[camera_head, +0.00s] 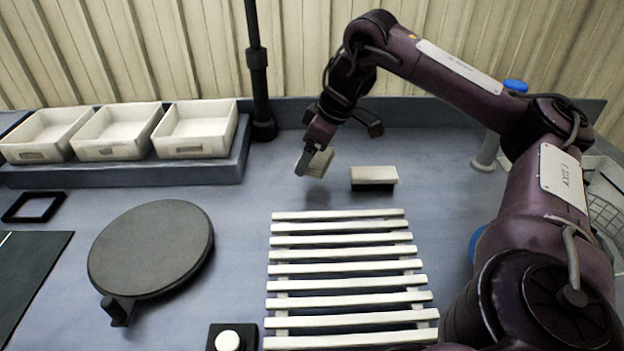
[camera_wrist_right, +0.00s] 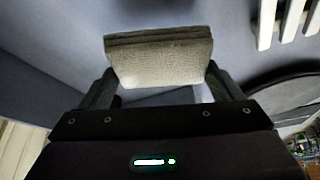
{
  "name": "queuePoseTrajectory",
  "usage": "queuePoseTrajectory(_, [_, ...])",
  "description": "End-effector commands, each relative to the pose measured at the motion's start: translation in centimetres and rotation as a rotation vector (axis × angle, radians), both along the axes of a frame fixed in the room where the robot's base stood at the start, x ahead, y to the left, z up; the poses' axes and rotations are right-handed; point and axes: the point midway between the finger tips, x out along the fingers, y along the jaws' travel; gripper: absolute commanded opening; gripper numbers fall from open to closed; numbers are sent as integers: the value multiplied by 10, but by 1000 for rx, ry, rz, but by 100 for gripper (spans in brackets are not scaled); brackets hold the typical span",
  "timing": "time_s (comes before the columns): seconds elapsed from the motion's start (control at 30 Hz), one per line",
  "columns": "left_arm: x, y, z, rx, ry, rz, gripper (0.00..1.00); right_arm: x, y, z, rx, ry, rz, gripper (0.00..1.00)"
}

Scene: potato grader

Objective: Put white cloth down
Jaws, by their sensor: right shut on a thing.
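A folded white cloth (camera_head: 320,162) is held in my right gripper (camera_head: 315,165), behind the slatted rack and to the left of the brush. In the right wrist view the cloth (camera_wrist_right: 160,60) sits between the two fingers of my right gripper (camera_wrist_right: 160,88), which are shut on it. It looks like a thick folded pad. In the head view it appears to be above the blue-grey table (camera_head: 235,215), with a dark shadow below it; the exact gap is hard to tell. My left gripper is not in view.
A brush with a pale top (camera_head: 374,175) stands right of the cloth. A slatted white rack (camera_head: 345,268) lies in front. A round dark turntable (camera_head: 150,248) is at left, three white bins (camera_head: 195,150) behind it. A black post (camera_head: 259,80) rises at the back.

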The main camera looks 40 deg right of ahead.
Motion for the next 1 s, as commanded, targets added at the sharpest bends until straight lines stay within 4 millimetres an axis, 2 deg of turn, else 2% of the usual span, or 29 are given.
queuePoseTrajectory(0.03, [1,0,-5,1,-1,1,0,0,0,-8,0,0,0,64])
queuePoseTrajectory(0.17, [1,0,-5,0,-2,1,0,0,0,-16,0,1,0,64])
queuePoseTrajectory(0.43, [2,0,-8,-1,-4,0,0,0,0,-52,-1,2,-1,64])
queuePoseTrajectory(0.87, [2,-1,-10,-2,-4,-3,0,0,0,-60,0,0,0,64])
queuePoseTrajectory(0.9, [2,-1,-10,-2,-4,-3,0,0,0,-61,0,1,0,87])
queuePoseTrajectory(1.0, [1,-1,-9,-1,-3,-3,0,0,0,-60,0,0,0,100])
